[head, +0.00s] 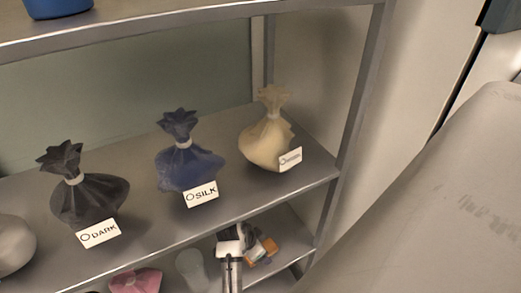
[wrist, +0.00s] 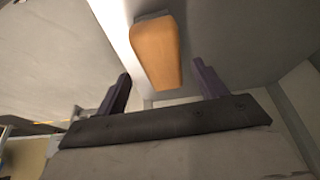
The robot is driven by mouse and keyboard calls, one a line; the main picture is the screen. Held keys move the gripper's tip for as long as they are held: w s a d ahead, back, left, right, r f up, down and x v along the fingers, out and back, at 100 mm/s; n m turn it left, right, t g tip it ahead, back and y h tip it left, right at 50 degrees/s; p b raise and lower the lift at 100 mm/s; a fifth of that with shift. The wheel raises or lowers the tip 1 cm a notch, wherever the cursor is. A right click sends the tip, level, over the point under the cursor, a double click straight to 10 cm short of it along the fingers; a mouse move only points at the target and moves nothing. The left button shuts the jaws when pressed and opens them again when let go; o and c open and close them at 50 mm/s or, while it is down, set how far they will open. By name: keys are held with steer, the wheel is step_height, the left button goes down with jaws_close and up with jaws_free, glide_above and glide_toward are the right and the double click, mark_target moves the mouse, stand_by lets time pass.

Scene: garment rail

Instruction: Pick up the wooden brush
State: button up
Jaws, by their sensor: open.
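The wooden brush (wrist: 155,52) shows in the wrist view as an orange-brown wooden block with a grey part at its far end. My gripper (wrist: 161,72) is open, with one dark purple finger on each side of the brush's near end. There is a visible gap between each finger and the wood, so the brush is not gripped. In the head view, part of my arm (head: 230,240) reaches to the lower shelf. Small orange-brown shapes (head: 268,245) show beside it there; I cannot tell which is the brush.
The metal shelf above (head: 235,212) holds tied bags: a black one (head: 90,197), a blue one (head: 187,165) and a cream one (head: 266,143). A pink bag (head: 135,281) and a pale grey object (head: 192,268) stand left of my arm. A shelf post (head: 345,130) is at the right.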

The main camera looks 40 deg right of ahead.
steer(key=shift+x, duration=1.55)
steer(key=shift+w+f+p, duration=0.15)
steer(key=shift+f+p, duration=0.1)
steer(key=shift+p, duration=0.05)
steer(key=c, duration=1.1)
steer(key=shift+r, duration=0.15)
